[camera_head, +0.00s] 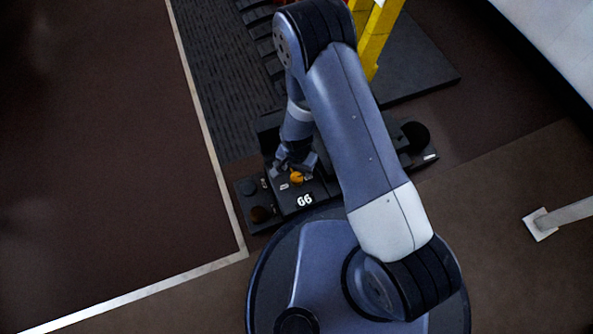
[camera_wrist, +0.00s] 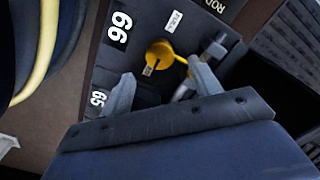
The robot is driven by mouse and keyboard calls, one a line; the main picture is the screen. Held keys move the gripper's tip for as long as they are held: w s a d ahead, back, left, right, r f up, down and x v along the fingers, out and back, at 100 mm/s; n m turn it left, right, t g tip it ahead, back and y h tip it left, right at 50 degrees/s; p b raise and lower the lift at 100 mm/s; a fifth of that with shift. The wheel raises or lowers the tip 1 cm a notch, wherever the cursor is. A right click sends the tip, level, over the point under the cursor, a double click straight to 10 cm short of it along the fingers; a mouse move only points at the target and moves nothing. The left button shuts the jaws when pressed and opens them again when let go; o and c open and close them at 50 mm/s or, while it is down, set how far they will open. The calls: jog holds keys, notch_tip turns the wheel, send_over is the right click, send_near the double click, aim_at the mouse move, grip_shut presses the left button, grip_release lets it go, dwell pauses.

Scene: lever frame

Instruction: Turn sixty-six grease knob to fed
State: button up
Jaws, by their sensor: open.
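The yellow grease knob (camera_wrist: 158,56) sits on a dark panel plate marked 66 (camera_wrist: 119,28) in the wrist view. Its narrow pointer end reaches to the right. In the head view the knob (camera_head: 297,178) shows just above the white 66. My gripper (camera_wrist: 163,86) is open, with its two fingertips apart, below the knob in the wrist view. The right fingertip is close to the pointer end; I cannot tell whether they touch.
A grey metal fitting (camera_wrist: 214,50) stands right of the knob. In the head view, a yellow post (camera_head: 377,40) rises behind the dark lever frame (camera_head: 247,208). Brown floor (camera_head: 90,170) is clear at the left.

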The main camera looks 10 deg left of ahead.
aim_at(297, 177)
notch_tip(297, 177, up, 5)
jog(key=shift+f+p, duration=0.15)
jog(key=shift+p, duration=0.5)
notch_tip(297, 177, down, 11)
jog(key=b, duration=0.5)
